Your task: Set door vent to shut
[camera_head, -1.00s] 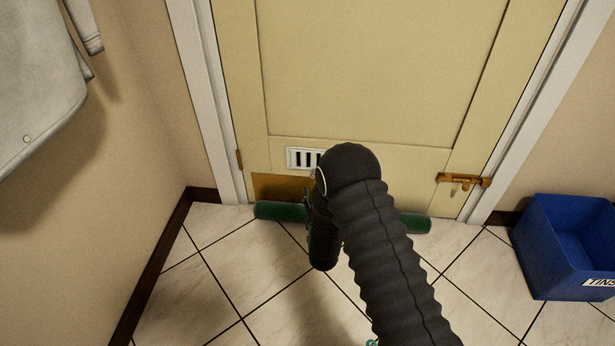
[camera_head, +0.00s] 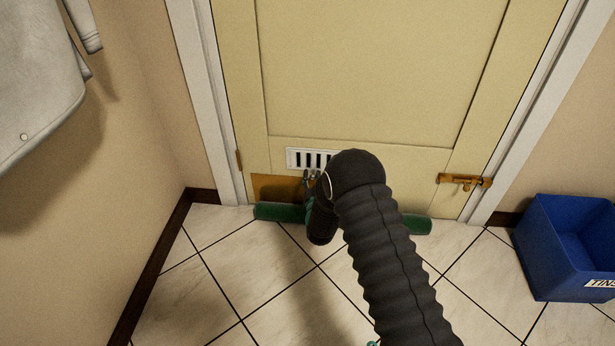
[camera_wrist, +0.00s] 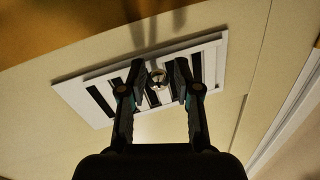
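The door vent (camera_head: 297,158) is a white slotted plate low on the cream door. Dark gaps show between its bars, so it stands at least partly open. In the wrist view the vent (camera_wrist: 90,82) lies tilted across the picture, with a small round metal knob (camera_wrist: 158,77) on it. My gripper (camera_head: 312,177) is just in front of the vent's lower edge. In the wrist view my gripper (camera_wrist: 160,75) is open, with one finger on each side of the knob and a visible gap on both sides. My arm hides the vent's right end in the head view.
A green draught roll (camera_head: 280,212) lies along the door's foot, below a brown plate (camera_head: 272,188). A brass bolt (camera_head: 465,181) is on the door's right edge. A blue bin (camera_head: 545,245) stands at the right. A pale garment (camera_head: 40,80) hangs at the left.

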